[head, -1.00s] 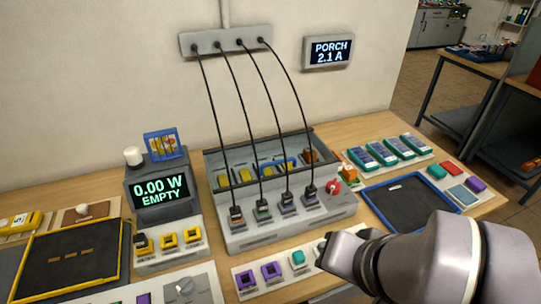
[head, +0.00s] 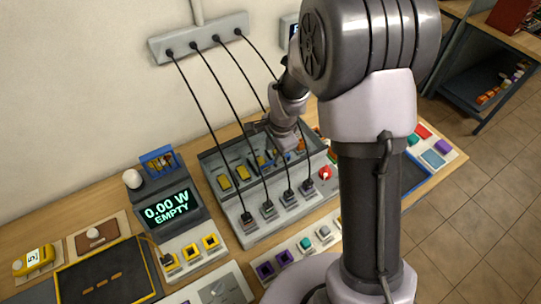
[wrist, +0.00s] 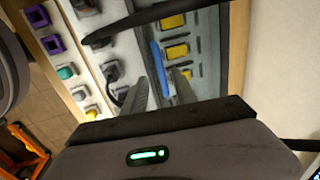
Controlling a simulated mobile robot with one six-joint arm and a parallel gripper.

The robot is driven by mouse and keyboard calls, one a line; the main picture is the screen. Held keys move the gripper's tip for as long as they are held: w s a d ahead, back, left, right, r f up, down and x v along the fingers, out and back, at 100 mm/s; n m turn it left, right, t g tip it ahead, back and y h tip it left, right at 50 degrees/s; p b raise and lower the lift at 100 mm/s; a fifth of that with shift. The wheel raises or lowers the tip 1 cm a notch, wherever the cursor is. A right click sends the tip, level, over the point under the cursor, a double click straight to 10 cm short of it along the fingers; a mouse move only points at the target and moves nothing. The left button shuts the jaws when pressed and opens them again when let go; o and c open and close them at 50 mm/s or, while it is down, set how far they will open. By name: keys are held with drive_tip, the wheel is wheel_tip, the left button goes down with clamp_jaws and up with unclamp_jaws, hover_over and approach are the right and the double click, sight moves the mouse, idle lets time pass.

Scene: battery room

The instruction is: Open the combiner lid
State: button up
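The combiner (head: 240,232) is a grey box on the bench with four black cables plugged along its front. Its recessed rear bay holds yellow blocks (head: 225,183). I cannot tell clearly how its lid lies over the bay. A blue bar (wrist: 155,57), possibly the lid's handle, shows in the wrist view over the bay. My gripper (wrist: 163,82) is above the bay, its fingers apart on either side of the bar's near end. I cannot tell whether they touch it. In the head view, my arm hides the combiner's right rear part.
The cables rise to a wall strip (head: 198,38) and pass close to my arm. A red knob (head: 325,173) is at the combiner's right. A display reading 0.00 W EMPTY (head: 167,207) stands left. Small purple and teal blocks (head: 305,243) lie in front.

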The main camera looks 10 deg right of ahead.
sight(272, 162)
drive_tip(key=f, duration=0.4)
drive_tip(key=w+f, duration=0.1)
drive_tip(key=f, duration=0.1)
drive_tip(key=shift+a+b, duration=0.2)
drive_tip(key=shift+b, duration=0.1)
drive_tip(key=shift+r, duration=0.1)
clamp_jaws()
idle(0.9)
